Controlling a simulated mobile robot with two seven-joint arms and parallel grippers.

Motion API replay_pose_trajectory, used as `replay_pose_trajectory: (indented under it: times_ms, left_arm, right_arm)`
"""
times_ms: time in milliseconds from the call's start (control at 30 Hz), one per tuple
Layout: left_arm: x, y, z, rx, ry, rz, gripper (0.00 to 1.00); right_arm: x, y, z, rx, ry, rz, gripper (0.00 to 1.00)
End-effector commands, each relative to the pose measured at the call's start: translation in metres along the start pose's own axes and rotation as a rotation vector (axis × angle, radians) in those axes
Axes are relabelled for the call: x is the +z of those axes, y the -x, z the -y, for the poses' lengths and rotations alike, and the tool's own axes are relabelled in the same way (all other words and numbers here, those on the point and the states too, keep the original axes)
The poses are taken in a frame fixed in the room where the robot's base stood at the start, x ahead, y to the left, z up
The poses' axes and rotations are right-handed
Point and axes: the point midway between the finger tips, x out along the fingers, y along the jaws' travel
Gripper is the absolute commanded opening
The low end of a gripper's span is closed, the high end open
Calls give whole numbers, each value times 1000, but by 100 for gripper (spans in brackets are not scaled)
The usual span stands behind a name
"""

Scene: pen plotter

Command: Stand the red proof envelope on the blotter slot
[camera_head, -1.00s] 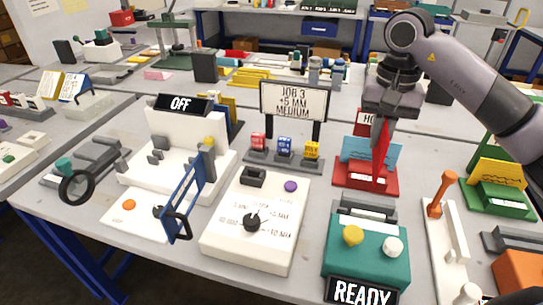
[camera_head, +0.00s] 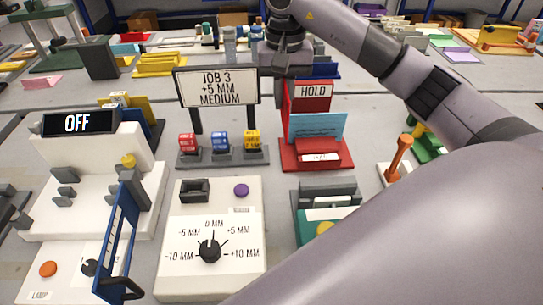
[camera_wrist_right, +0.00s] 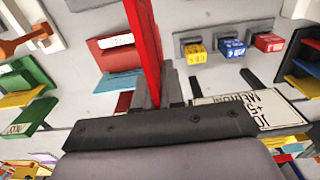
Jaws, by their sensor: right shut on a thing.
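The red proof envelope shows in the right wrist view as a tall thin red sheet (camera_wrist_right: 144,45), nearly edge-on. My right gripper (camera_wrist_right: 157,95) is shut on it. In the head view my right gripper (camera_head: 290,70) is above the table, just left of the red HOLD stand (camera_head: 313,95); the envelope is hard to separate from that stand there. A grey slotted holder (camera_head: 325,193) stands in front of the red stand; I cannot tell for sure whether it is the blotter slot. My left gripper is not in view.
A job sign (camera_head: 216,87) stands left of my right gripper, behind red, blue and yellow counter blocks (camera_head: 221,141). A white dial box (camera_head: 212,270) and a blue panel (camera_head: 118,235) are nearer. An orange-handled lever (camera_head: 398,158) is at right. My right arm hides the lower right.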

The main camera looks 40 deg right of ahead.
Motion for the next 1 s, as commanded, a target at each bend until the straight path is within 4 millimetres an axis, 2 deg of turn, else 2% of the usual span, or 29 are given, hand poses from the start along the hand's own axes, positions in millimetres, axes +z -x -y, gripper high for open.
replay_pose_trajectory:
  times_ms: [33, 433, 533, 767, 1000]
  left_arm:
    - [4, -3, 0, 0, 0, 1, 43]
    - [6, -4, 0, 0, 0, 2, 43]
    - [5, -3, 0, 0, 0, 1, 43]
    - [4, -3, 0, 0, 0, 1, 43]
    - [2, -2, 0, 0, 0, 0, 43]
  right_arm:
    - [1, -16, 1, 1, 3, 6, 0]
    - [1, -103, 0, 1, 0, 5, 0]
    - [1, -117, 0, 0, 0, 3, 0]
    - [0, -134, 0, 0, 0, 2, 0]
    - [0, -167, 0, 0, -1, 2, 0]
